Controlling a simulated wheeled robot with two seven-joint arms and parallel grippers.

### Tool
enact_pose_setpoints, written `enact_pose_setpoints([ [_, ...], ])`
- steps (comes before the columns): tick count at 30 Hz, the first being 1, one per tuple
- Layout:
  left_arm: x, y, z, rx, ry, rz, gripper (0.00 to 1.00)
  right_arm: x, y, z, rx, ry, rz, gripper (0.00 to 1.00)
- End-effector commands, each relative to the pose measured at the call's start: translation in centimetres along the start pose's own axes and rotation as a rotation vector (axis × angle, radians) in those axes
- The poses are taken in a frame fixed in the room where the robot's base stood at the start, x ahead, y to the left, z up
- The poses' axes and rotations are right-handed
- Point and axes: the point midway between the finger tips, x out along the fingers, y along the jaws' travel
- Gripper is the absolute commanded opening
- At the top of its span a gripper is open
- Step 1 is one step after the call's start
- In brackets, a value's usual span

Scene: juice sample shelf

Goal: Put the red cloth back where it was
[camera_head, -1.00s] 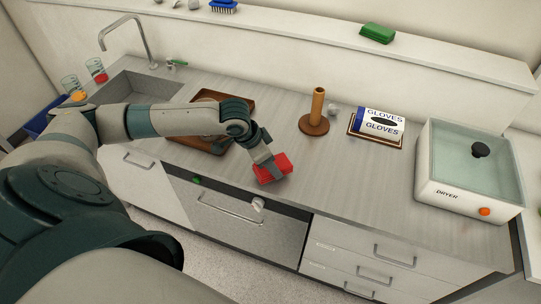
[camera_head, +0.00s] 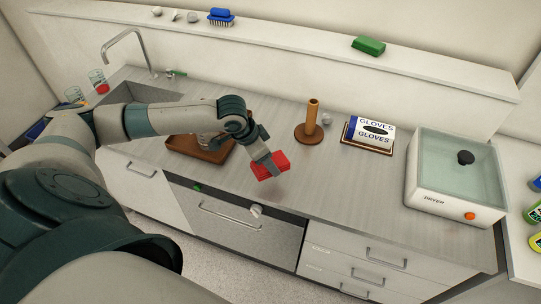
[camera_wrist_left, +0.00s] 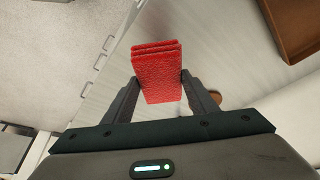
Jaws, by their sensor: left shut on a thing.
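The red cloth (camera_head: 275,164) is a folded, thick pad. My left gripper (camera_head: 267,168) is shut on it and holds it above the front part of the counter, to the right of the brown tray. In the left wrist view the cloth (camera_wrist_left: 158,72) sits between the two fingers of the left gripper (camera_wrist_left: 160,92), its folded layers showing at the top end. My right gripper is not in view.
The brown tray (camera_head: 190,151) lies on the counter (camera_head: 345,187) behind my left forearm. A wooden post on a round base (camera_head: 308,131), a gloves box (camera_head: 373,134) and a dryer (camera_head: 455,180) stand to the right. A wall ledge (camera_head: 290,35) holds a blue brush (camera_head: 221,17) and a green pad (camera_head: 368,46).

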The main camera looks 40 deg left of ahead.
Motion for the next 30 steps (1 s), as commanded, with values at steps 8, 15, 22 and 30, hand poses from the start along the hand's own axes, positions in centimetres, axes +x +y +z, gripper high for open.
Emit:
enact_pose_setpoints([
  [8,1.4,2.3,-1.9,-0.059,0.007,-0.024,0.31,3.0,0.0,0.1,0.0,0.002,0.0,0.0],
  [15,2.5,6.3,-5.1,-0.186,0.011,-0.077,0.31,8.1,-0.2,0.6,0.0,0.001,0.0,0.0],
  [22,2.0,9.7,-7.6,-0.327,0.01,-0.138,0.31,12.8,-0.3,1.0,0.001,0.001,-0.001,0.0],
  [30,0.6,11.4,-8.8,-0.439,0.004,-0.182,0.31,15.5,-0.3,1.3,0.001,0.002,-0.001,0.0],
])
